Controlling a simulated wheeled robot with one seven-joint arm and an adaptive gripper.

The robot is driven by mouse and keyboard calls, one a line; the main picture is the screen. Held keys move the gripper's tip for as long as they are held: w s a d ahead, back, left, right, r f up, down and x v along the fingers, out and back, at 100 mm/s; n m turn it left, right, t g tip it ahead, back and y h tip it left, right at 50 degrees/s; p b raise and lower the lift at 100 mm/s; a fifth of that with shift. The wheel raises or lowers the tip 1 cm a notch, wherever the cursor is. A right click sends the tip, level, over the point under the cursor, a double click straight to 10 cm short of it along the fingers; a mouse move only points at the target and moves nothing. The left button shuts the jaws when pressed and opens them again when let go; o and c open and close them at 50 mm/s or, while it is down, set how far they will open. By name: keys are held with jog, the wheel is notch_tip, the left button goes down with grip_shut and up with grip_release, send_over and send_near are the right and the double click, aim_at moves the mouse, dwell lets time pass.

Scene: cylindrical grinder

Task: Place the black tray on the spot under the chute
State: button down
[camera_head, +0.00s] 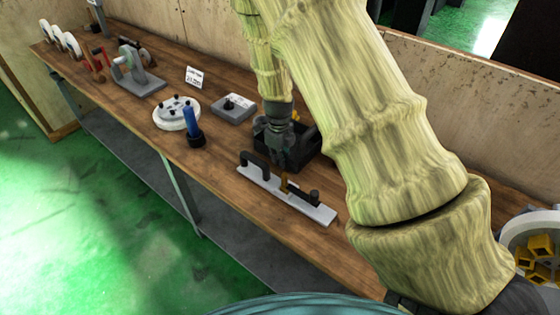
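The black tray (309,148) stands on the wooden bench, partly hidden behind my gripper and arm. A small yellow piece shows at its back edge; I cannot tell whether it lies in the tray. My gripper (281,165) points down at the tray's near left side, in front of it in this view. The fingers are small and dark against the tray, so I cannot tell whether they are apart, shut or touching the tray wall. No chute and no spot under it can be made out; my arm covers much of the bench's right part.
A light metal plate (258,181) with a black handle and knobs lies just in front of the tray. A grey box (233,109), a white round disc (170,117) and a blue-handled tool (193,124) stand left. A round container with yellow pieces (541,250) is at far right.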

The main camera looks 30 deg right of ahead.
jog(key=shift+f, duration=1)
jog(key=shift+f, duration=0.2)
jog(key=c, duration=1.6)
grip_release()
jog(key=shift+c, duration=0.2)
jog(key=shift+r, duration=0.15)
